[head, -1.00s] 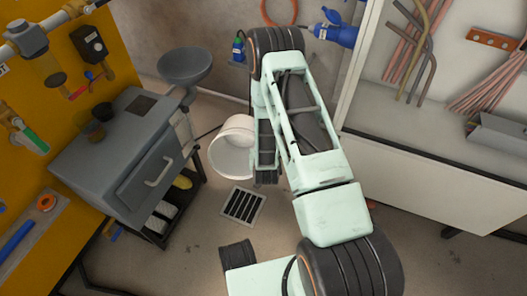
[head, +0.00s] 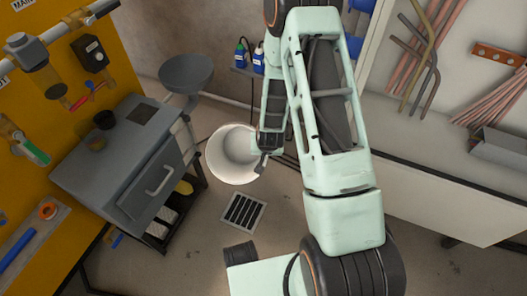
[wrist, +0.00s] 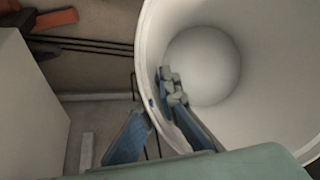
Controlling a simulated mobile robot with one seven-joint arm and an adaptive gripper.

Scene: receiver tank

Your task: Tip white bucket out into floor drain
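The white bucket (head: 222,158) is behind the floor drain in the head view, its round opening facing up toward the camera. The inside looks plain white; I cannot tell whether it holds anything. The dark slotted floor drain (head: 243,211) lies in the floor just in front of it. My gripper (head: 263,162) is at the bucket's right rim. In the wrist view, my gripper (wrist: 153,100) straddles the bucket's rim (wrist: 144,60), one finger inside and one outside. The fingers look apart, with a gap around the wall.
A grey cabinet (head: 120,165) with a handle stands left of the bucket, with a grey round basin (head: 187,72) behind it. Blue bottles (head: 258,60) stand at the back wall. A white bench (head: 430,185) bounds the right. Floor around the drain is clear.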

